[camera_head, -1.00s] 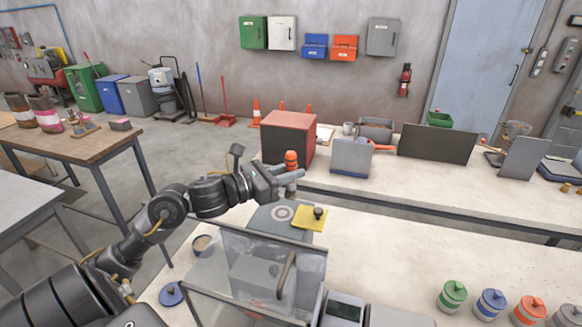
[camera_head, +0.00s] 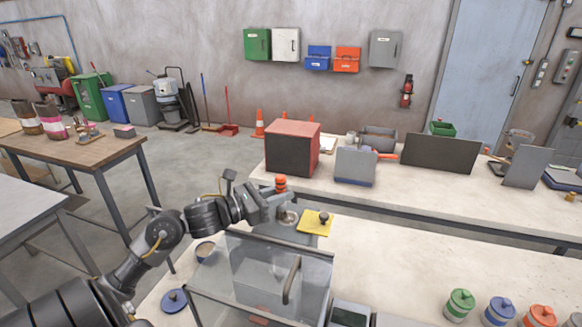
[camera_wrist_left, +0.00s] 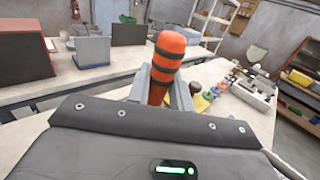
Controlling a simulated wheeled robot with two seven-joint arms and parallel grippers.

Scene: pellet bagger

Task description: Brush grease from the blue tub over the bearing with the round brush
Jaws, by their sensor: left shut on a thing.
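My left gripper (camera_head: 284,202) is shut on the orange handle of the round brush (camera_head: 280,183), which has dark bands and stands nearly upright. In the left wrist view the handle (camera_wrist_left: 168,62) rises between the two fingers (camera_wrist_left: 160,88); the bristles are hidden. The bearing (camera_head: 288,217) looks like a round ring on the grey machine, just below the gripper and partly covered by it. Whether the brush touches it cannot be told. An open tub (camera_head: 205,250) with tan contents stands left of the machine, with a blue lid (camera_head: 173,301) in front of it.
A yellow cloth or plate (camera_head: 313,223) with a dark knob lies right of the bearing. A clear guard (camera_head: 270,268) with a handle stands in front. Several coloured lidded tubs (camera_head: 459,305) stand at the right. A red-topped box (camera_head: 292,149) stands behind.

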